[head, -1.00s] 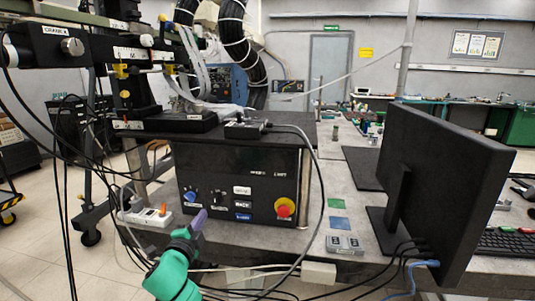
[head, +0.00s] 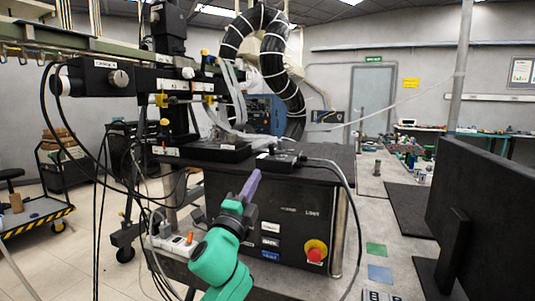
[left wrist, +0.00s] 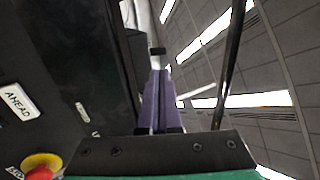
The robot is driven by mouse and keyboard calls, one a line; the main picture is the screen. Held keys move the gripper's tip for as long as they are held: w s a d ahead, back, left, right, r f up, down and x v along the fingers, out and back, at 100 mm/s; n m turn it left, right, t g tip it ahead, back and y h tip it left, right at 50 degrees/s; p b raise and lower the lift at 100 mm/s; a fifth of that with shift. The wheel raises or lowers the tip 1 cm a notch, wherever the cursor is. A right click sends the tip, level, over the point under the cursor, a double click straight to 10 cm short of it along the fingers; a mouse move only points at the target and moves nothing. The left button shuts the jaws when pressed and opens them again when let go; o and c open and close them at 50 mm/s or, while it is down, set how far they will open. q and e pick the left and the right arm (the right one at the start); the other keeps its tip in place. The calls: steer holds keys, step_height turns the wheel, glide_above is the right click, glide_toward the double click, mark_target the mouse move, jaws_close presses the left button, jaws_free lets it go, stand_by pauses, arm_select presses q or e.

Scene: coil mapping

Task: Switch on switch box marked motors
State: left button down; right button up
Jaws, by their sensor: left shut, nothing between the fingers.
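My left gripper (head: 253,180) has purple fingers pressed together with nothing between them. It points up in front of the black control cabinet (head: 330,215), its tips near the cabinet's top front edge; I cannot tell whether they touch. The shut fingers also show in the left wrist view (left wrist: 158,85). A small black box (head: 280,161) with a cable lies on the cabinet top, just beyond the fingertips. A white power strip (head: 172,242) with an orange switch sits left of the cabinet. No "motors" marking is readable, and my arm hides the cabinet's left knobs. My right gripper is out of view.
A red and yellow emergency stop (head: 316,251) is on the cabinet front, also in the left wrist view (left wrist: 40,166). A grey cable hangs down the cabinet's right side. A black monitor (head: 485,205) stands at right. Black cables hang at left.

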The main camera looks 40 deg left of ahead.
mark_target(271, 149)
arm_select(q)
steer(key=p+x, duration=0.2)
steer(key=x, duration=0.6)
steer(key=shift+w+a+r, duration=0.15)
steer(key=shift+w+r, duration=0.1)
steer(key=shift+w, duration=0.05)
steer(key=shift+w+a, duration=0.15)
steer(key=shift+w, duration=0.3)
steer(key=shift+r+p, duration=0.1)
steer(key=shift+p, duration=0.2)
